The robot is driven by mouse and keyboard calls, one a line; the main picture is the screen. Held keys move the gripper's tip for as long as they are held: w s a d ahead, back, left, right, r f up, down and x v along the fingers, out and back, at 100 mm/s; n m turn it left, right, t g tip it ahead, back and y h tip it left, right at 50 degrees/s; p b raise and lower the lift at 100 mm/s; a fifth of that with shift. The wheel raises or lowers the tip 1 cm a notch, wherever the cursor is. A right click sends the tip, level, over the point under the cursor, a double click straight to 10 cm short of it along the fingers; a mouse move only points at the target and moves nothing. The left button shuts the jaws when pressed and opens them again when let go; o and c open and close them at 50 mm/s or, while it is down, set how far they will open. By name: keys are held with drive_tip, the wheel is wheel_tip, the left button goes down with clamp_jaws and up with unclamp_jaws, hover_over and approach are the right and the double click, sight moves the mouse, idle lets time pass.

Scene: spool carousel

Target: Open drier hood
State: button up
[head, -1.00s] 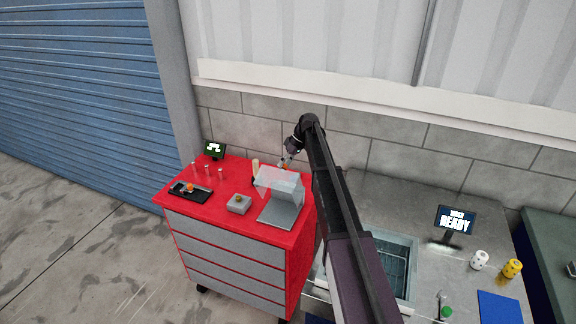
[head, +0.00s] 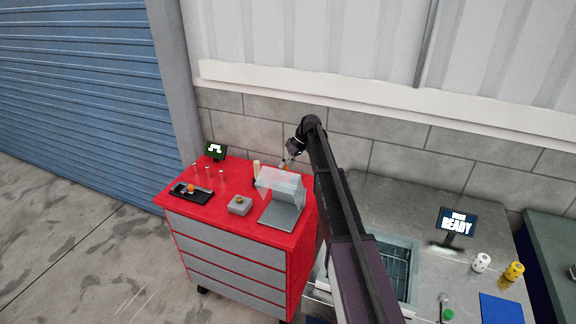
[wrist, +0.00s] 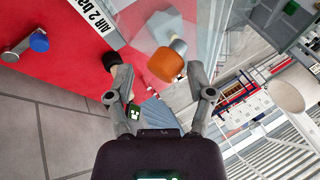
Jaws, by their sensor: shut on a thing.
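The drier hood is a clear, boxy cover (head: 281,180) over a grey drier base (head: 281,216) on the red cabinet. It stands tilted up, with the base uncovered in front of it. Its orange handle knob (wrist: 167,64) shows in the wrist view, on a grey stem fixed to the clear panel. My gripper (head: 285,163) is at the far side of the hood, near its upper edge. The exact finger contact is hard to see.
The red cabinet top (head: 220,215) also holds a grey block (head: 240,206), a black tray (head: 190,191), several small pegs and a small screen (head: 215,151). A block wall stands close behind. At right are a sink and a READY screen (head: 457,221).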

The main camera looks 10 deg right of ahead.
drive_tip(key=shift+w+d+f, duration=0.1)
drive_tip(key=shift+d+f, duration=0.1)
drive_tip(key=shift+d, duration=0.1)
drive_tip(key=o, duration=0.9)
drive_tip(key=shift+f, duration=0.1)
drive_tip(key=shift+w+a, duration=0.2)
drive_tip(key=w+d+r+p, duration=0.7)
drive_tip(key=w+d, duration=0.1)
drive_tip(key=d, duration=0.4)
idle(1.8)
idle(0.3)
